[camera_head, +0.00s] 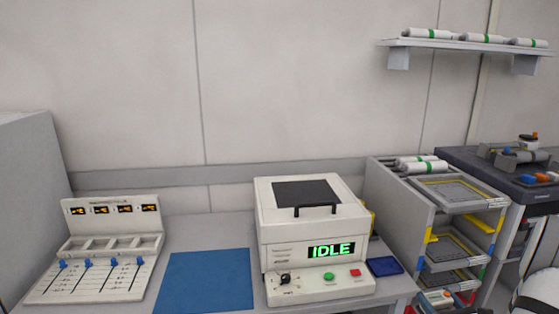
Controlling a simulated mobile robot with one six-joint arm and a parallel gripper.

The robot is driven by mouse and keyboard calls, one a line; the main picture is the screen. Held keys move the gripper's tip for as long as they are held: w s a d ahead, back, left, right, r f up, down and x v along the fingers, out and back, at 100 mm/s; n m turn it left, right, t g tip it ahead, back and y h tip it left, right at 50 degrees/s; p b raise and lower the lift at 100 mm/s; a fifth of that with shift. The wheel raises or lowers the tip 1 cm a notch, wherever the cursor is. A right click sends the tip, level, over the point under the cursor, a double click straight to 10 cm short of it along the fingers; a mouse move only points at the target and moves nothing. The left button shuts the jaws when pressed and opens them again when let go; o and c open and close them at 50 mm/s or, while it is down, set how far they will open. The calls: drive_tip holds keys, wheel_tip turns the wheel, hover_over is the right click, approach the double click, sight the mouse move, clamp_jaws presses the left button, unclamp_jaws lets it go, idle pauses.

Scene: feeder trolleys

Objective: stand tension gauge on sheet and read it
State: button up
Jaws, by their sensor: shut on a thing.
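A flat blue sheet (205,282) lies on the grey bench, left of the white lidded machine. Its visible top is bare. I cannot pick out the tension gauge for certain. A small pale device with red and blue parts (437,299) shows low at the right, by the lower trolley shelves, too small to identify. My gripper is not in view; only a white rounded part, likely of my arm, shows at the bottom right corner.
The white machine (314,240) reads IDLE, its lid down. A panel with several orange displays and blue sliders (105,250) stands left. A small dark blue tray (384,266) lies right of the machine. The trolley (400,205) holds trays; a wall shelf (465,44) holds white rolls.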

drive_tip(key=w+a+f+n+y, duration=0.1)
drive_tip(key=w+a+f+y, duration=0.1)
drive_tip(key=a, duration=0.8)
drive_tip(key=w+a+f+n+g+y, duration=0.1)
drive_tip(key=w+a+f+n+y, duration=0.1)
drive_tip(key=a, duration=0.8)
drive_tip(key=w+a+f+n+g+y, duration=0.1)
drive_tip(key=w+a+f+y, duration=0.1)
drive_tip(key=a, duration=0.9)
wheel_tip(320, 180, down, 2)
drive_tip(key=shift+w+f+n+y, duration=0.25)
drive_tip(key=shift+n+y, duration=0.15)
drive_tip(key=shift+y, duration=0.2)
drive_tip(key=shift+d, duration=0.1)
